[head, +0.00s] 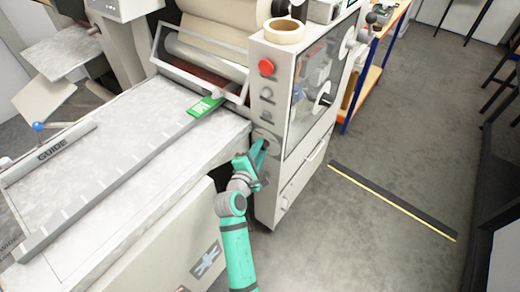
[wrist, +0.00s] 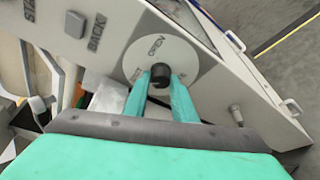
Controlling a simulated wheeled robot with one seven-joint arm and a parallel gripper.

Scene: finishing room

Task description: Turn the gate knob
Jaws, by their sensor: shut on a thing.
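The gate knob (wrist: 160,70) is a small black knob at the centre of a round white dial plate (wrist: 143,58) on the machine's panel. The dial carries lettering at its upper and lower right, too small to read surely. My gripper (wrist: 160,84) is shut on the knob, with one green finger on each side of it. In the head view my gripper (head: 262,148) reaches the front panel of the machine (head: 262,101) below its buttons. The knob is mostly hidden there by the gripper.
A red button (head: 266,67) sits higher on the panel. A grey square button (wrist: 75,24) is left of the dial, and a small peg (wrist: 236,115) is to its right. The feed table (head: 110,140) lies left of my arm.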

